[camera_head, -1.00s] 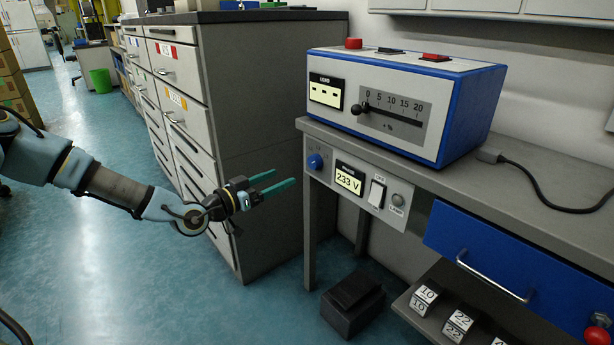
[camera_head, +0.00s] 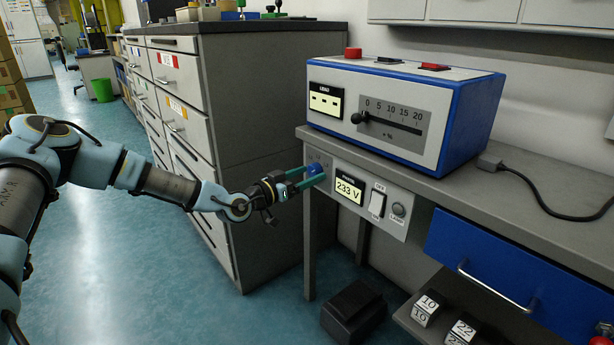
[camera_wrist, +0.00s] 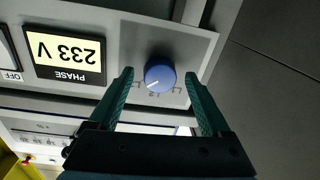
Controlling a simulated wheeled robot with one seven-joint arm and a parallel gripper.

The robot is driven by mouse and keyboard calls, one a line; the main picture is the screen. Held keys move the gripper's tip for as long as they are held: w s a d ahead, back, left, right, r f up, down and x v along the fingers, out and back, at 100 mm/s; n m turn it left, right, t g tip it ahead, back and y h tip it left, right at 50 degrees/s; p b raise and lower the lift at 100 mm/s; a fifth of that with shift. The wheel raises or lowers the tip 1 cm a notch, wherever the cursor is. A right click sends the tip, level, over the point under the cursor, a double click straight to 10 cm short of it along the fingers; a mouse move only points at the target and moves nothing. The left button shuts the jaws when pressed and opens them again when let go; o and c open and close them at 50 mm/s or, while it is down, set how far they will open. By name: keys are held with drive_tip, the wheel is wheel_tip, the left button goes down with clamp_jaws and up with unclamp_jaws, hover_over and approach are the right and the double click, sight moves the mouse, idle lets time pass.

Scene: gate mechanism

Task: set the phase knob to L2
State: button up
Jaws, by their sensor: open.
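The blue phase knob (camera_head: 315,171) is on the left end of the grey panel under the bench top. In the wrist view the knob (camera_wrist: 160,76) shows a white pointer line toward its lower left, with small position marks along its lower side; which mark it points at is hard to tell. My gripper (camera_head: 306,176) is open, with its two green fingers at the knob. In the wrist view the fingers of my gripper (camera_wrist: 160,80) stand either side of the knob with gaps showing. The phase display (camera_head: 349,190) reads 233 V.
A white rocker switch (camera_head: 377,203) and a lamp (camera_head: 398,210) are right of the display. A blue-edged load box (camera_head: 400,105) stands on the bench. A grey drawer cabinet (camera_head: 255,130) is close behind my gripper. A blue drawer (camera_head: 510,275) is at the right.

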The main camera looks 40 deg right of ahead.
drive_tip(key=shift+c, duration=0.4)
clamp_jaws()
drive_tip(key=shift+n, duration=0.3)
drive_tip(key=n+b, duration=0.1)
drive_tip(key=n, duration=0.2)
drive_tip(key=shift+n, duration=0.4)
drive_tip(key=n+b, duration=0.1)
drive_tip(key=n, duration=0.4)
drive_tip(key=shift+y, duration=0.3)
drive_tip(key=shift+o, duration=0.4)
unclamp_jaws()
drive_tip(key=shift+r, duration=0.1)
